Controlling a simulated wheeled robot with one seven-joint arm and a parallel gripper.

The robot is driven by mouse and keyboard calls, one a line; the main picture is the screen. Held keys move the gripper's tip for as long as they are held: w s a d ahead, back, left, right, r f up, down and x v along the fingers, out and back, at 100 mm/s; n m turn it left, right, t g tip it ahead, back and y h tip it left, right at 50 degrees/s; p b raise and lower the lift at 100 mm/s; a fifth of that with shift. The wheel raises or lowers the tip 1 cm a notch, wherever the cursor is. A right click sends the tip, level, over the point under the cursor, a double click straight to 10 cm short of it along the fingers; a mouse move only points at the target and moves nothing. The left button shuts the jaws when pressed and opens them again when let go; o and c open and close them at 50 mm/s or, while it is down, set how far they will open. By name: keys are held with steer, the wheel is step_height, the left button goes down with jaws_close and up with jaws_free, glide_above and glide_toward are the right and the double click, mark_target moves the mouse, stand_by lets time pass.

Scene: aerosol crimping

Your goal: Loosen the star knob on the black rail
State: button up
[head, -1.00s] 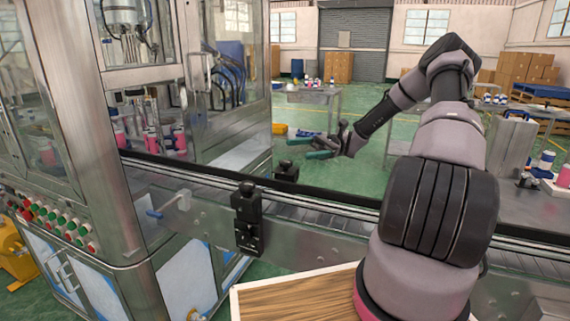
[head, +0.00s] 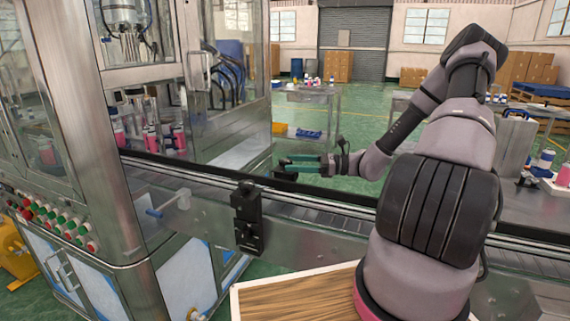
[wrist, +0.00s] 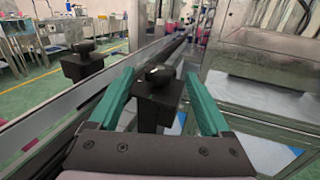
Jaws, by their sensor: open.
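The black star knob (wrist: 158,74) sits on top of a dark block (wrist: 154,105) on the far black rail (head: 315,190). In the wrist view my gripper (wrist: 159,78) is open, with one teal finger on each side of the knob and block. I see gaps on both sides, so the fingers look apart from it. In the head view my gripper (head: 283,163) points left at the far rail and mostly hides the knob there. The knob's lobes are too small to make out.
A second black bracket with a knob (head: 246,190) stands on the near side of the conveyor; a similar block (wrist: 82,66) shows at left in the wrist view. The glass-and-steel machine (head: 110,120) stands at left.

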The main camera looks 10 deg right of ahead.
mark_target(285, 160)
steer(key=shift+x, duration=1.65)
steer(key=shift+c, duration=0.4)
jaws_close()
steer(key=shift+n+g+y, duration=0.4)
steer(key=shift+n+g, duration=1.1)
steer(key=shift+g, duration=0.8)
steer(key=shift+o, duration=0.4)
jaws_free()
steer(key=shift+d, duration=0.1)
